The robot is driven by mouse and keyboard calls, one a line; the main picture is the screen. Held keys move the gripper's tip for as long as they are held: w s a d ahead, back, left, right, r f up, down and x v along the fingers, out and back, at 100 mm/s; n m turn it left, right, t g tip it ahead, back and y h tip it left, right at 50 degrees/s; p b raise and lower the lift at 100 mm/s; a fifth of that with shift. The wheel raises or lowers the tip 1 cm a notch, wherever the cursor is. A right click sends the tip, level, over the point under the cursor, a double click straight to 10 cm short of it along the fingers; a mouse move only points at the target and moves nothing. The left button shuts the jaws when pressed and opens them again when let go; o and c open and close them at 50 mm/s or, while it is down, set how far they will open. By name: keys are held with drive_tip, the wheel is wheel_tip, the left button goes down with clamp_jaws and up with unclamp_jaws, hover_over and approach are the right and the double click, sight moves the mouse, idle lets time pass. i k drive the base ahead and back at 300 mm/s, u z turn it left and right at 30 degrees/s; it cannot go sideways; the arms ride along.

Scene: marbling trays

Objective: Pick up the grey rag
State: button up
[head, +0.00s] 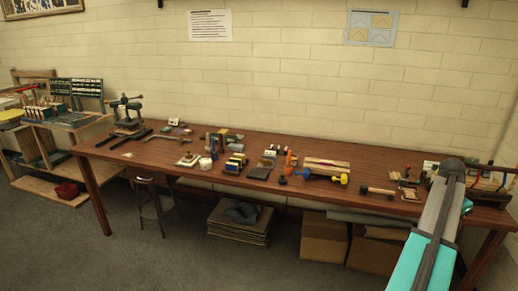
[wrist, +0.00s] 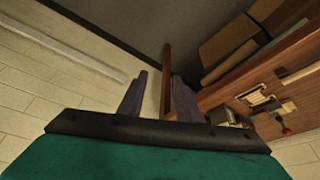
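A crumpled dark grey cloth (head: 241,211), which looks like the grey rag, lies on a stack of flat boards (head: 238,232) on the floor under the long table. It is left of centre in the head view and I cannot make it out in the wrist view. My gripper (wrist: 158,92) shows in the wrist view with its two fingers apart and nothing between them. My arm reaches in at the right end of the table in the head view, far from the cloth; the gripper's fingers are not clear there.
The wooden table (head: 340,196) carries many small tools. A stool (head: 150,205) stands left of the boards, and cardboard boxes (head: 324,238) stand to their right under the table. A shelf unit (head: 65,140) is at far left. The floor in front is clear.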

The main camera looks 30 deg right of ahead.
sight(237, 147)
drive_tip(key=z, duration=0.75)
drive_tip(key=i, duration=2.4)
drive_tip(key=u, duration=1.25)
